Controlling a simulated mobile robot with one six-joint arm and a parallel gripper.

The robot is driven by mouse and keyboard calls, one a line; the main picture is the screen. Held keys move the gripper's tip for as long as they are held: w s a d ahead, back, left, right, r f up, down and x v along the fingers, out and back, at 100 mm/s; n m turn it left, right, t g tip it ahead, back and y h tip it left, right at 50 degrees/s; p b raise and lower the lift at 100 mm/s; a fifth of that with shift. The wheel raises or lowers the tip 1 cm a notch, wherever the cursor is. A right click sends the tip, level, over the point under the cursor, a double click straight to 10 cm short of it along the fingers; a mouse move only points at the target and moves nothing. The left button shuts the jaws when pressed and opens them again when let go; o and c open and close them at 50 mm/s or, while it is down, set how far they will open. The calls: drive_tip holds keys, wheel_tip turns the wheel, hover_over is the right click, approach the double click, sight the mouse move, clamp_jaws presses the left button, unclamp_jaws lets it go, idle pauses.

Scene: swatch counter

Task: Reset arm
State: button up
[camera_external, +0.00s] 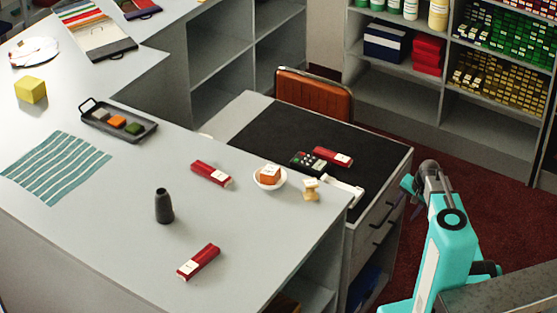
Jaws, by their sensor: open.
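My turquoise arm stands at the right, beside the drawer end of the counter. My gripper (409,187) is at the arm's upper end, small and partly hidden behind the wrist. It is open, and I see nothing held in it. It is off to the right of the counter items, apart from them.
The grey counter (110,220) holds two dark red boxes (211,174) (198,262), a dark bottle (164,206), a white bowl (269,178) with an orange block, a stamp-like object (311,189) and a black tray (119,124). An orange chair (313,98) stands behind the black mat (290,130).

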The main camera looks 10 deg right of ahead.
drive_tip(key=s+a+f+n+g+h+b, duration=0.25)
drive_tip(key=s+f+n+g+b, duration=0.25)
drive_tip(key=s+f, duration=1.5)
drive_tip(key=s+a+f+n+g, duration=0.1)
drive_tip(key=s+a+f, duration=0.2)
drive_tip(key=s, duration=0.4)
drive_tip(key=s+a+f+n+g+y, duration=0.1)
drive_tip(key=s+a+f+n, duration=0.1)
drive_tip(key=s+f, duration=0.2)
drive_tip(key=s+a+f+n+g, duration=0.1)
drive_tip(key=s+a+f+g, duration=0.1)
drive_tip(key=s, duration=0.8)
drive_tip(key=shift+a+f, duration=0.75)
drive_tip(key=shift+a, duration=0.05)
